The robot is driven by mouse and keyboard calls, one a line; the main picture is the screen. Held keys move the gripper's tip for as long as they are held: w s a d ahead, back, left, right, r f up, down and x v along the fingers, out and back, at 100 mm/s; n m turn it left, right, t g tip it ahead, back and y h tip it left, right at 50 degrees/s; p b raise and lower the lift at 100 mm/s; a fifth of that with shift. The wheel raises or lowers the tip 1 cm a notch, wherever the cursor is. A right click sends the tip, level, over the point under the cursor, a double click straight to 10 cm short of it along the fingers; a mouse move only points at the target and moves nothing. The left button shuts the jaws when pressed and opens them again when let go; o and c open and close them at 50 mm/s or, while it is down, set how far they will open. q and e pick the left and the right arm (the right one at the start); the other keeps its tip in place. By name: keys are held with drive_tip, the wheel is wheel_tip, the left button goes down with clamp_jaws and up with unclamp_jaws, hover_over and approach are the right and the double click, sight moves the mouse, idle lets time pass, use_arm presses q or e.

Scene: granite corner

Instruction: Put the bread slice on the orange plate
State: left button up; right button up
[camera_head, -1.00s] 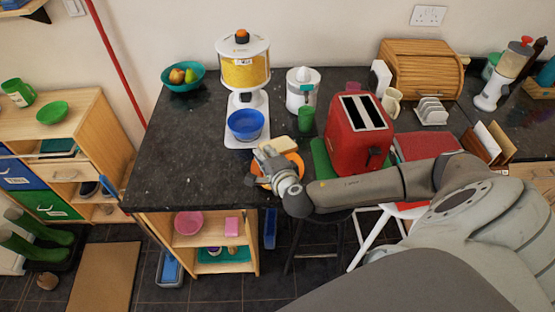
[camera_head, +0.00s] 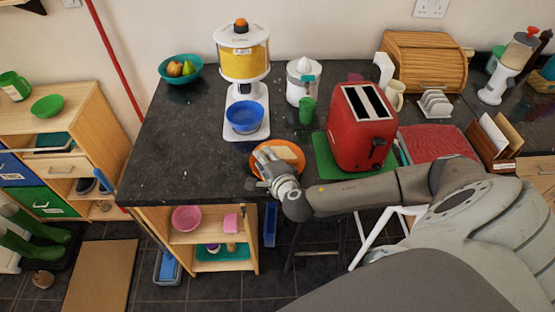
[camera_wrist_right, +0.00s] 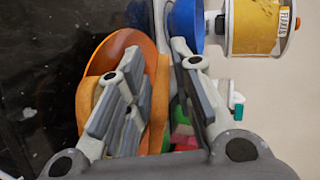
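The orange plate (camera_head: 257,166) lies on the dark counter, left of the red toaster. The tan bread slice (camera_head: 286,153) is on the plate, partly hidden behind my right gripper (camera_head: 268,158). In the right wrist view my right gripper (camera_wrist_right: 155,70) has its fingers spread apart. The left finger overlaps the bread slice (camera_wrist_right: 87,95), whose edges show on both sides of it, with the orange plate (camera_wrist_right: 132,38) behind. The right finger is clear of the bread. I cannot tell whether a finger touches the bread. My left gripper is not in view.
A red toaster (camera_head: 358,130) on a green mat (camera_head: 325,165) stands right of the plate. A blue bowl (camera_head: 245,117) under a cereal dispenser (camera_head: 243,60) stands behind it, with a green cup (camera_head: 307,108) near.

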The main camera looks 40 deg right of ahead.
drive_tip(key=shift+s+r+p, duration=0.2)
drive_tip(key=shift+p, duration=0.15)
drive_tip(key=p+v, duration=0.5)
drive_tip(key=v, duration=0.1)
drive_tip(key=shift+r, duration=0.1)
drive_tip(key=shift+s+a+r+p, duration=0.1)
drive_tip(key=shift+s+p, duration=0.2)
drive_tip(key=shift+s, duration=0.05)
drive_tip(key=shift+s+a, duration=0.1)
drive_tip(key=shift+s, duration=0.3)
drive_tip(key=shift+r, duration=0.25)
wheel_tip(320, 180, up, 6)
drive_tip(key=s, duration=0.2)
drive_tip(key=shift+s+a+r+p, duration=0.25)
drive_tip(key=shift+s+p, duration=0.05)
drive_tip(key=shift+p, duration=0.15)
